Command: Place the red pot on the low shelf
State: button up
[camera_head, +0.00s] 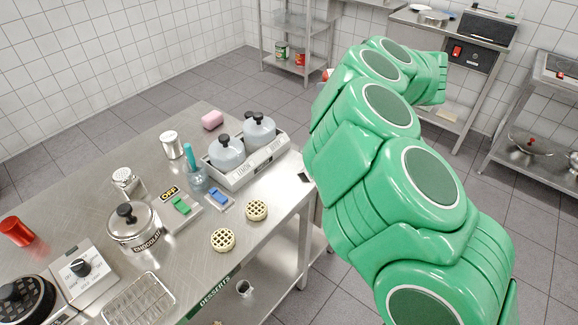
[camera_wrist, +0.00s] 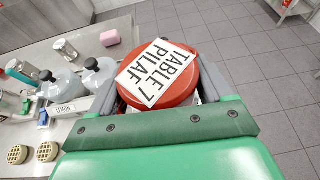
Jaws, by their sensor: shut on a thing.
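The red pot (camera_wrist: 185,90) is held in my gripper (camera_wrist: 158,84), with one finger on each side of it in the wrist view. A white label reading "TABLE 7 PILAF" (camera_wrist: 158,72) lies across its round red top. In the head view my green arm hides the gripper and nearly all of the pot; a small red patch (camera_head: 325,75) shows at the arm's left edge. Low shelves show under the dessert table (camera_head: 262,275), on the back rack (camera_head: 290,67) and on the right rack (camera_head: 515,158); I cannot tell which one is meant.
Cans (camera_head: 282,51) stand on the back rack. A lidded pan (camera_head: 530,143) sits on the right rack. Grey floor between is clear.

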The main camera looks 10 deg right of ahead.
jog(key=s+d, duration=0.4)
notch_tip(320, 180, down, 32)
jog(key=shift+n+g, duration=0.3)
jog(key=shift+w+d+f, duration=0.4)
jog(key=shift+w+f, duration=1.3)
jog(key=shift+w, duration=0.6)
jog(key=shift+w+d+f, duration=0.35)
jog(key=shift+w+f, duration=1.4)
jog(key=shift+w, duration=0.5)
jog(key=shift+w+d+f, duration=0.4)
jog(key=shift+w+f, duration=1.3)
jog(key=shift+w, duration=0.6)
jog(key=shift+w+f, duration=0.15)
jog(key=shift+f, duration=1.5)
